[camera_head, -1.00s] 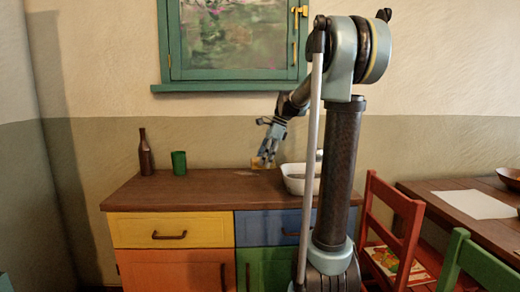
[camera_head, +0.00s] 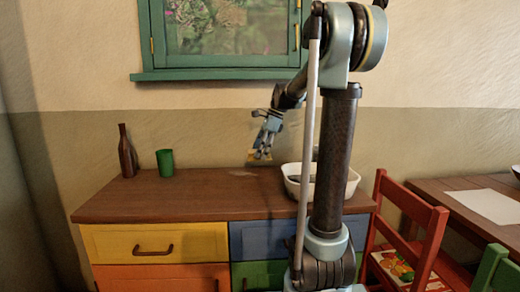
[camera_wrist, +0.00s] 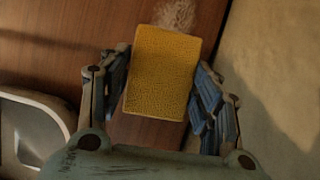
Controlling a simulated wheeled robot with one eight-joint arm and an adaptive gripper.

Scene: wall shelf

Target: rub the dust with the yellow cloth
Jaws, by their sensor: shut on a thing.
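The yellow cloth (camera_wrist: 163,75) is a flat textured rectangle between the two fingers of my gripper (camera_wrist: 163,95) in the wrist view. My gripper is shut on it. In the head view my gripper (camera_head: 263,145) holds the yellow cloth (camera_head: 258,156) a little above the cabinet top. A pale patch of dust (camera_wrist: 177,14) lies on the brown wood just beyond the cloth's far edge in the wrist view; the cloth may hide part of it. The dust also shows faintly in the head view (camera_head: 241,174), below and left of the gripper.
On the cabinet top (camera_head: 190,200) stand a brown bottle (camera_head: 126,152) and a green cup (camera_head: 165,162) at left. A white basin (camera_head: 345,184) is at right, near my arm. A red chair (camera_head: 425,235) and table (camera_head: 450,190) stand farther right. The wall is behind.

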